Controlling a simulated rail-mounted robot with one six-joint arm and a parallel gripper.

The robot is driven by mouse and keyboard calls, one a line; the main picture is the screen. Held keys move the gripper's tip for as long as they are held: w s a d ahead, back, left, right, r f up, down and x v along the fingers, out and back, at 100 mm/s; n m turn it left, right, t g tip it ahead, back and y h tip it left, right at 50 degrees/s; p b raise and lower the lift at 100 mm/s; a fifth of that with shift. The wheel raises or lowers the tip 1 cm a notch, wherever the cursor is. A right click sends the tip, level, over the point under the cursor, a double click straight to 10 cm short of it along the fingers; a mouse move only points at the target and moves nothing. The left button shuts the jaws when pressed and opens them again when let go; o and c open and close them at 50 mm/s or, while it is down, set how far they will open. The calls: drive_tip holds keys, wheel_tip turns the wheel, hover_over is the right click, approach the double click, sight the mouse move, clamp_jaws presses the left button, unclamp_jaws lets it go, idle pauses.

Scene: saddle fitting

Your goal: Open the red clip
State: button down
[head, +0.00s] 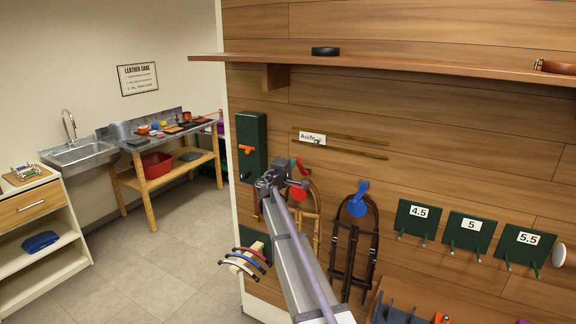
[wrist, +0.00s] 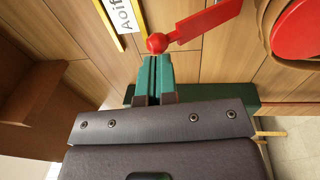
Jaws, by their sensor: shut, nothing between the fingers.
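The red clip shows in the wrist view as a flat red arm (wrist: 205,24) ending in a round red ball (wrist: 158,43). A red round piece (wrist: 297,48) lies at the right edge, partly cut off. My gripper (wrist: 155,62) has its teal fingers shut together with nothing between them. The fingertips are right at the ball; I cannot tell if they touch it.
A green wall box (head: 251,135) with an orange handle is to the left. A name card (head: 312,139) is above. A wooden shelf (head: 420,58) juts out overhead.

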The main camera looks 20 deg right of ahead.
drive_tip(key=shift+w+d+r+p, duration=0.25)
drive_tip(key=shift+d+r+p, duration=0.05)
drive_tip(key=shift+r+p, duration=0.2)
drive_tip(key=shift+w+d+r+p, duration=0.2)
drive_tip(key=shift+d+r+p, duration=0.05)
drive_tip(key=shift+r+p, duration=0.25)
drive_tip(key=w+a+r+v, duration=0.1)
drive_tip(key=w+a+v, duration=0.1)
drive_tip(key=v, duration=1)
drive_tip(key=shift+s+a+r, duration=0.25)
drive_tip(key=shift+r, duration=0.2)
